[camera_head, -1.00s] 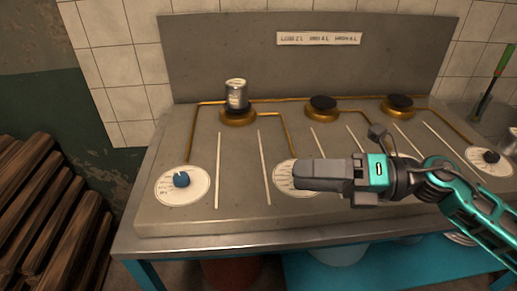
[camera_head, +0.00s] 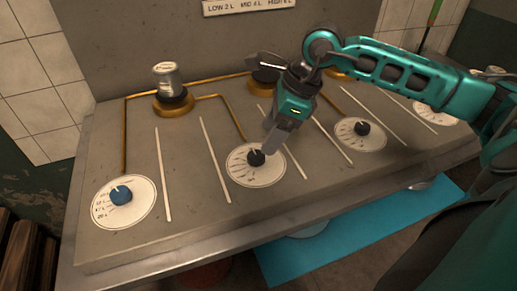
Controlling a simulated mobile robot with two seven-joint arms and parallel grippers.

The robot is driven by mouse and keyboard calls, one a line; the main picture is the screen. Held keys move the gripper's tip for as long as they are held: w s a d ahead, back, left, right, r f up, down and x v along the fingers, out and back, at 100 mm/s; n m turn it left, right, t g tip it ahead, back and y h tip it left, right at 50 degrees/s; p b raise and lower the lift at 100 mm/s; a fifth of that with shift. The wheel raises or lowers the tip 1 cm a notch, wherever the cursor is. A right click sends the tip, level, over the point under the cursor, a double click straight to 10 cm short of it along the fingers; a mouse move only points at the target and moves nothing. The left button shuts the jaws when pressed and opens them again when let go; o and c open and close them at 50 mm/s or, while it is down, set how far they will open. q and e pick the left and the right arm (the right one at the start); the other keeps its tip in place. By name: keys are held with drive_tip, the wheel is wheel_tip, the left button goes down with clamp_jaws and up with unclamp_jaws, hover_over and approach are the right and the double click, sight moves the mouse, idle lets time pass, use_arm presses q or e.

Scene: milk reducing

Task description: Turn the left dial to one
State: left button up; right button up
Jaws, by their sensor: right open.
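The left dial is a white round plate (camera_head: 139,205) with a blue knob (camera_head: 121,195), at the left front of the grey stove panel. Marks are printed on the plate, too small to read surely. My right gripper (camera_head: 272,148) points down over the second dial (camera_head: 254,179), well to the right of the blue knob. Its fingertips overlap that dial's black knob (camera_head: 257,158) in the picture; I cannot tell whether they touch. The gripper is open with nothing seen held. My left gripper is out of view.
A metal canister (camera_head: 166,78) stands on the left burner (camera_head: 174,104). A third dial (camera_head: 360,137) and another at far right sit along the panel. Copper pipes and white strips cross the panel (camera_head: 185,240). The area around the left dial is free of objects.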

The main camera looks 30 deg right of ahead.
sight(257, 155)
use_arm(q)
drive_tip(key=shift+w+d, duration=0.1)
use_arm(e)
drive_tip(key=x, duration=0.6)
drive_tip(key=shift+w+a, duration=0.1)
drive_tip(key=shift+c, duration=0.2)
drive_tip(key=c, duration=1)
drive_tip(key=shift+w+f+n+b, duration=0.1)
drive_tip(key=shift+f+n+b, duration=0.1)
drive_tip(key=shift+n+b, duration=0.5)
drive_tip(key=shift+n+g+b, duration=0.3)
drive_tip(key=shift+b, duration=0.1)
drive_tip(key=n+g+b, duration=0.1)
drive_tip(key=n, duration=0.2)
drive_tip(key=shift+w+r+y, duration=0.1)
drive_tip(key=shift+r+y, duration=0.05)
drive_tip(key=shift+y, duration=0.25)
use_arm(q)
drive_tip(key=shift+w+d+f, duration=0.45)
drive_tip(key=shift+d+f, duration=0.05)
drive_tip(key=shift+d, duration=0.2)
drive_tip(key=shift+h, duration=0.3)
